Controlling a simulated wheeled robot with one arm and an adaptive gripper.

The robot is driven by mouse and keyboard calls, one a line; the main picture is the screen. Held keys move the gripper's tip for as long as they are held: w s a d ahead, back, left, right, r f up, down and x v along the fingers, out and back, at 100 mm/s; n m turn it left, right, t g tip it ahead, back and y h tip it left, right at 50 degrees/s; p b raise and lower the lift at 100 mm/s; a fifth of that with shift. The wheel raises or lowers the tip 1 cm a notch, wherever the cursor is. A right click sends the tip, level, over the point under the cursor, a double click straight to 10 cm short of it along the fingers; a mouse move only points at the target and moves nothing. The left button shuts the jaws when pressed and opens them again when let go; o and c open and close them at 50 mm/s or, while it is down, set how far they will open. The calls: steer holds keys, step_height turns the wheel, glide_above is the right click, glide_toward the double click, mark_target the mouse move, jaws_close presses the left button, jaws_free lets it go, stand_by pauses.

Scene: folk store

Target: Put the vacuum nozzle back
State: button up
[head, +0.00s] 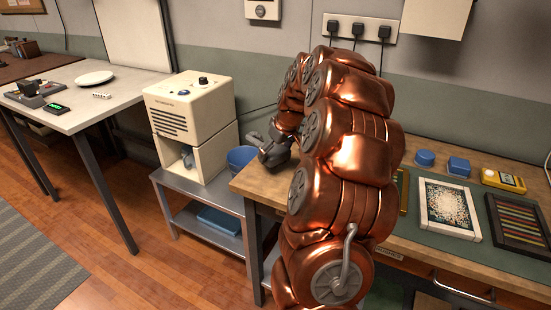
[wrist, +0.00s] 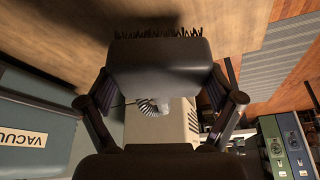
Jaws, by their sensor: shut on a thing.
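The vacuum nozzle (wrist: 160,65) is a dark grey, wide block with a row of black bristles along its top edge in the wrist view. My gripper (wrist: 160,92) is shut on it, one finger at each side. In the head view my gripper (head: 275,148) is at the left end of the wooden workbench (head: 262,190); the nozzle cannot be told apart from it there. A pale ribbed hose (wrist: 150,106) shows just below the nozzle in the wrist view. A blue-grey panel (wrist: 40,112) with a label reading "VACU", cut off by the frame edge, is at left.
A cream machine (head: 190,105) stands on a grey metal cart (head: 178,185) left of the workbench, with a blue bin (head: 240,158) beside it. Framed pieces and small blue containers (head: 458,166) fill the bench's right. A white table (head: 85,105) stands far left; open wooden floor lies between.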

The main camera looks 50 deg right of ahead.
steer(key=shift+f, duration=1.3)
steer(key=shift+f, duration=0.1)
steer(key=shift+f, duration=0.1)
steer(key=o, duration=0.8)
